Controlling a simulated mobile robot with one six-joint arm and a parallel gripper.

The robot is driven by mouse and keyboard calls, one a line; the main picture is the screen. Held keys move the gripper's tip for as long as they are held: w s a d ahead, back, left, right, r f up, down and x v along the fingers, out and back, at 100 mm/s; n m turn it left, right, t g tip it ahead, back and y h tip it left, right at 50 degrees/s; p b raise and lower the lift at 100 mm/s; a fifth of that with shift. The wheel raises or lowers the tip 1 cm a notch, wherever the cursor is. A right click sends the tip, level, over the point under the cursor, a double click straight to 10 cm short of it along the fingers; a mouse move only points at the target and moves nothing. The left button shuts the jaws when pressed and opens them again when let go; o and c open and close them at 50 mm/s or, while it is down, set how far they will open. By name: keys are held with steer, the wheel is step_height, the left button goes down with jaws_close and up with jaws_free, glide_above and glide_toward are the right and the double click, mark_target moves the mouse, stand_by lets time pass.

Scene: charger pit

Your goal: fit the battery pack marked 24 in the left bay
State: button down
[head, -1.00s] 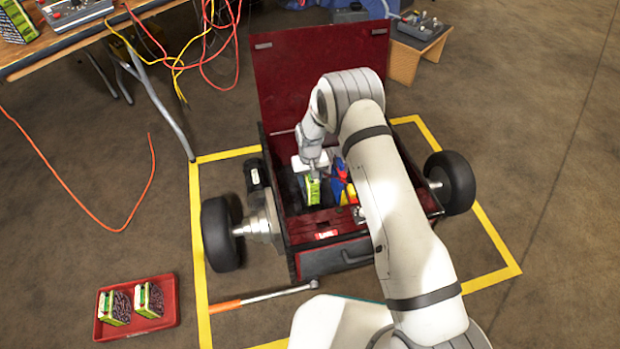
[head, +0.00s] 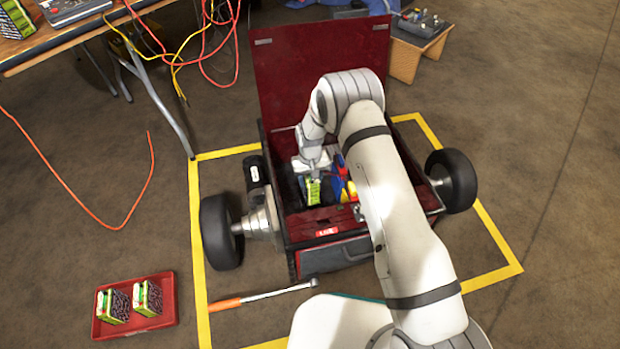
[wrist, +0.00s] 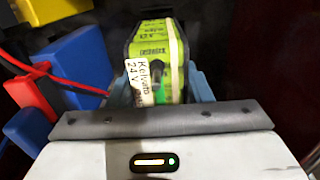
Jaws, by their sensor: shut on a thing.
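My gripper (head: 312,178) reaches down into the open red wheeled chest (head: 305,225) and is shut on a green battery pack (head: 314,192). In the wrist view the pack (wrist: 155,50) sits between my blue-grey fingers (wrist: 160,88). Its white label reads "Kelvato 24 V". The pack is over or in the left part of the chest's interior, left of the blue, yellow and red connectors (head: 343,185). The dark interior and my gripper hide the bay, so I cannot tell whether the pack is seated.
A red tray (head: 165,322) with two similar packs (head: 148,298) lies on the floor at left. The chest's raised lid (head: 320,80) stands behind my arm. Blue, yellow and red connectors (wrist: 82,60) are close left of my gripper. An orange-handled bar (head: 265,296) lies in front.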

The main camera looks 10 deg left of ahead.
steer(key=shift+w+f+b, duration=0.1)
steer(key=shift+f+b, duration=0.3)
steer(key=shift+f, duration=0.1)
steer(key=c, duration=1)
jaws_free()
steer(key=shift+c, duration=0.2)
steer(key=o, duration=0.4)
steer(key=shift+f, duration=0.15)
steer(key=shift+r+p, duration=1.55)
steer(key=shift+r, duration=2.45)
